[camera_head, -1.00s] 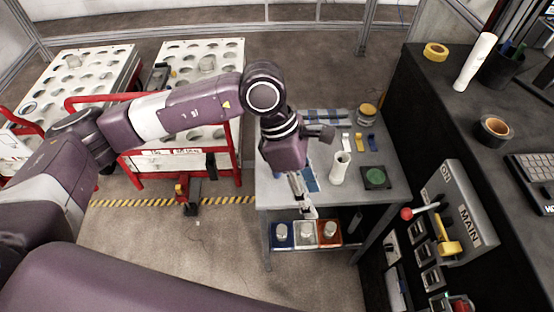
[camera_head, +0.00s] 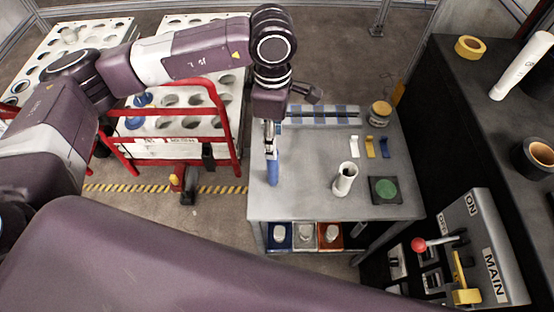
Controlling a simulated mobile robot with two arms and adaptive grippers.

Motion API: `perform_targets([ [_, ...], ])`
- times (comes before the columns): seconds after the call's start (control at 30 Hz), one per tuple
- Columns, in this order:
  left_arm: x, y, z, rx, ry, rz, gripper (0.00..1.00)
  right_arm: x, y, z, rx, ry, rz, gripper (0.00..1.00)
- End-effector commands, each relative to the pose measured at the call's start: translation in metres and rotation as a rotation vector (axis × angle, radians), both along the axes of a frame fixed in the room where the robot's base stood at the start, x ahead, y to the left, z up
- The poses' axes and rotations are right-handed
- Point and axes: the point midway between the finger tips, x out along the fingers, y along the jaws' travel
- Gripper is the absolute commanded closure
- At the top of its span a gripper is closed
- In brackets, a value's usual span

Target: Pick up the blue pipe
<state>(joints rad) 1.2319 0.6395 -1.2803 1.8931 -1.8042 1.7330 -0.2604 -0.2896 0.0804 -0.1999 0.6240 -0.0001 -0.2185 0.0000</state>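The blue pipe (camera_head: 273,172) is upright near the left edge of the grey table (camera_head: 308,198). My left gripper (camera_head: 270,152) points down from above, and its fingers meet the top of the pipe and appear closed on it. The pipe's lower end overlaps the table's left part in the picture; I cannot tell whether it touches the tabletop. My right gripper is not in view.
A white hollow cylinder (camera_head: 344,180) and a green disc on a dark square (camera_head: 384,189) stand to the right. Yellow, white and blue small pieces lie behind them. Blue, white and red bins (camera_head: 331,237) sit below. A red-railed rack (camera_head: 170,150) is left.

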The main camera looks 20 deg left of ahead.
Motion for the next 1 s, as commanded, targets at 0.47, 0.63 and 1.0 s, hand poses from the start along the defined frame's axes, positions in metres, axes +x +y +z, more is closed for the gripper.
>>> perform_targets([
  [0.47,0.000,0.000,-0.059,-0.001,0.000,0.000,0.57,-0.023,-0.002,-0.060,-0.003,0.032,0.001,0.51],
  [0.63,-0.001,0.000,-0.068,-0.001,0.001,0.000,0.57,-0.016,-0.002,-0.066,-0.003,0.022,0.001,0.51],
  [1.0,-0.003,0.003,-0.105,0.000,0.005,0.001,0.57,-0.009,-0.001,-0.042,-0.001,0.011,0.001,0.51],
])
